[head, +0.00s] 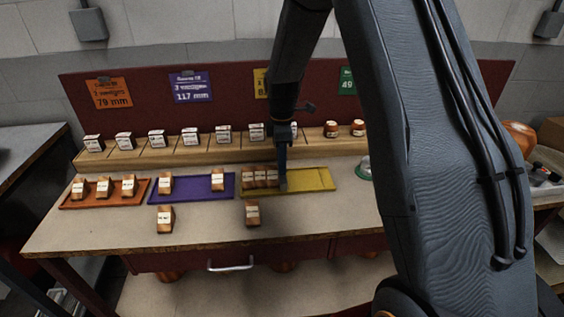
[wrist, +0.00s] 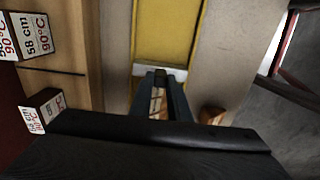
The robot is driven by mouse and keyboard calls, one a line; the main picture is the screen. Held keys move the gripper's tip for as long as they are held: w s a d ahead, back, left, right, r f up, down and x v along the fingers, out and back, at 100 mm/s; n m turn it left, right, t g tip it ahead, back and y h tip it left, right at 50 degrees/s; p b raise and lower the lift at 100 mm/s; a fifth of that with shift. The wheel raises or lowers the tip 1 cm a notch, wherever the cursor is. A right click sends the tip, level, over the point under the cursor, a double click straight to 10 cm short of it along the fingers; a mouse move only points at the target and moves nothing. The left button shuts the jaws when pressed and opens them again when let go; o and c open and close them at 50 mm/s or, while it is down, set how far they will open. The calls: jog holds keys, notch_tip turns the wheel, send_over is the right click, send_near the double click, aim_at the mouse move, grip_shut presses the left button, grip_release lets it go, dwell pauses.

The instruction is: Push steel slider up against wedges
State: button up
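The yellow tray (head: 315,180) lies at the right of the row of trays. Several orange-brown wedges (head: 260,178) with white labels stand side by side in its left part. The steel slider (head: 284,185) is a grey upright piece across this tray, just right of the wedges. Any gap between them is too small to tell. My gripper (head: 282,168) points down onto the slider. In the wrist view, a pale strip of the slider (wrist: 197,71) crosses the yellow tray (wrist: 166,30), and my fingers (wrist: 160,82) close around a dark upright part at its middle. Wedges show partly between the fingers.
The orange tray (head: 105,194) and purple tray (head: 196,187) hold more wedges. Two loose wedges (head: 165,219) (head: 252,214) stand on the bench front. A wooden shelf (head: 190,145) with labelled blocks runs behind. The yellow tray's right part is empty. My arm hides the bench's right side.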

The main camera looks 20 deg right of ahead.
jog(key=o, duration=0.4)
jog(key=shift+a, duration=0.2)
jog(key=shift+d+r, duration=0.1)
notch_tip(320, 180, up, 8)
jog(key=shift+f+b, duration=0.15)
jog(key=shift+b, duration=0.75)
jog(key=s+f+m, duration=0.2)
jog(key=s+m, duration=1.4)
jog(key=s, duration=0.9)
jog(key=shift+s+t, duration=0.4)
